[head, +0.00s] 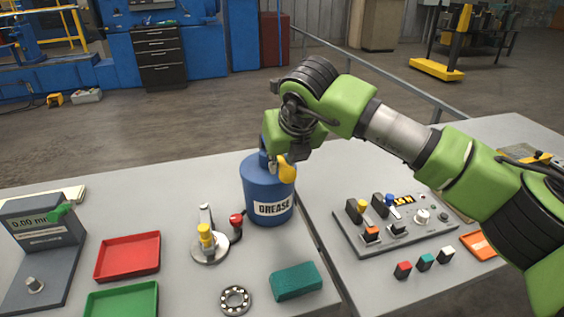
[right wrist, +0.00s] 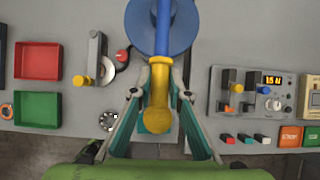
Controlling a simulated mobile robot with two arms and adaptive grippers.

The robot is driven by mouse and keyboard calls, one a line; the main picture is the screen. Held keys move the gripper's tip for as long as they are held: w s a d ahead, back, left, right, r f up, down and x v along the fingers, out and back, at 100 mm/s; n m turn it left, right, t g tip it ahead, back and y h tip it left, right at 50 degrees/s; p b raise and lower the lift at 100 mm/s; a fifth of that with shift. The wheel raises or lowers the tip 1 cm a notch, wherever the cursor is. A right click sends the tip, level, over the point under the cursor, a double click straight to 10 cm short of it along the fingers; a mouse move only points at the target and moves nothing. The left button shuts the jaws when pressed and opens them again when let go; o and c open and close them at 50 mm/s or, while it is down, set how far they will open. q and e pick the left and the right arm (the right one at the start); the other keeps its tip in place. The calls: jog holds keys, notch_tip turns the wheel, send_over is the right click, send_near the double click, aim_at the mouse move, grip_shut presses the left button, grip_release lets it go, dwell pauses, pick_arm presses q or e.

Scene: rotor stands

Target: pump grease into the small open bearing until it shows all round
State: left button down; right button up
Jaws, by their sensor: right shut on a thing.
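The blue grease canister (head: 268,200), marked GREASE, stands on the grey bench in the head view. Its blue lever with a yellow grip (right wrist: 158,110) runs down the middle of the right wrist view. My right gripper (right wrist: 159,95) is shut on the yellow grip, a finger on each side. In the head view the gripper (head: 284,155) is partly hidden behind its own wrist. The small open bearing (head: 235,300) lies on the bench in front of the canister, its balls showing; it also shows in the right wrist view (right wrist: 108,121). Whether grease is in it cannot be told. My left gripper is not in view.
A red-tipped black part (head: 236,222) and a round stand with a yellow knob (head: 207,240) are left of the canister. A teal block (head: 296,281) lies right of the bearing. Red (head: 128,256) and green (head: 122,300) trays are left; a control panel (head: 395,225) is right.

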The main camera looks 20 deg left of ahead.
jog(key=shift+w+a+r+b, duration=0.1)
jog(key=shift+a+r+b, duration=0.05)
jog(key=shift+r+b, duration=0.45)
jog(key=shift+f, duration=0.15)
dwell(1.2)
jog(key=o, duration=0.9)
jog(key=shift+r+p, duration=1.55)
jog(key=shift+r, duration=2)
